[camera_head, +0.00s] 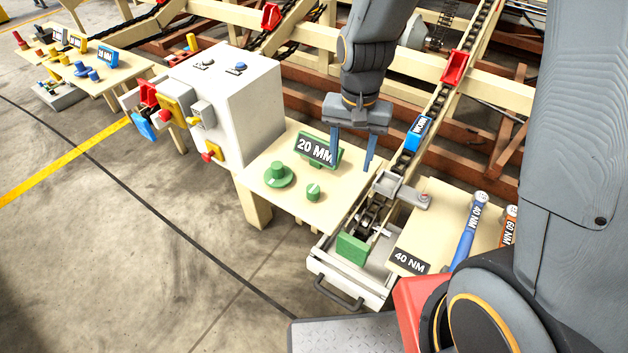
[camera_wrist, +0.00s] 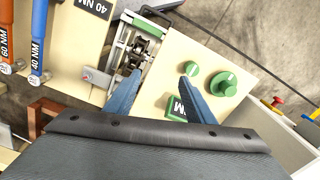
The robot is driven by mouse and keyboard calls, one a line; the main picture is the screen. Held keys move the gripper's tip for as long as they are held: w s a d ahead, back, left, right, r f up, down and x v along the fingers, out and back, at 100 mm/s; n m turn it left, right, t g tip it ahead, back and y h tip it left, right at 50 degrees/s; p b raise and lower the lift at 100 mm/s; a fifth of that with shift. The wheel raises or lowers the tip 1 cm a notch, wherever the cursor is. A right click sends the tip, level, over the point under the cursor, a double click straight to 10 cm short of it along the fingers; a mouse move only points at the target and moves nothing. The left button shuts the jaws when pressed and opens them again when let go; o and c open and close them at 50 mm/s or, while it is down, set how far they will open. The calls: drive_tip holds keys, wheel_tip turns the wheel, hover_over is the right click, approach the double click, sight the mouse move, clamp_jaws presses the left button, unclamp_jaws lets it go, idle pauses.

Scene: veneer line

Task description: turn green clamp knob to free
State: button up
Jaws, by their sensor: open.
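Two green knobs stand on a cream table beside a green "20 MM" sign (camera_head: 318,150). The larger knob (camera_head: 278,174) sits on a round disc; the smaller knob (camera_head: 313,191) is plain and short. I cannot tell from labels which is the clamp knob. In the wrist view the small knob (camera_wrist: 192,69) lies just beyond the right fingertip, and the large knob (camera_wrist: 227,83) is further right. My gripper (camera_head: 351,166) is open and empty, pointing down to the right of the sign and apart from both knobs. Its blue fingers (camera_wrist: 160,75) also show in the wrist view.
A chain track with a green block (camera_head: 352,248) runs right of the table. A white cabinet (camera_head: 225,105) stands left. A "40 NM" board (camera_head: 410,262) with a blue wrench (camera_head: 469,235) and an orange one (camera_head: 509,222) lies right. A blue "WORN" tag (camera_head: 417,133) is on the chain.

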sight(313, 188)
drive_tip(key=w+a+f+m, duration=0.1)
drive_tip(key=a+f, duration=0.1)
drive_tip(key=w+a+f+m+p, duration=0.1)
drive_tip(key=w+a+f, duration=0.1)
drive_tip(key=a+f, duration=0.1)
drive_tip(key=w+a+f+m+p, duration=0.1)
drive_tip(key=a+f, duration=0.2)
drive_tip(key=shift+w+a+m, duration=0.1)
drive_tip(key=shift+w+m, duration=0.2)
drive_tip(key=shift+w, duration=0.1)
drive_tip(key=shift+f+p, duration=0.6)
drive_tip(key=shift+f, duration=3.3)
drive_tip(key=c, duration=1.1)
drive_tip(key=shift+o, duration=0.2)
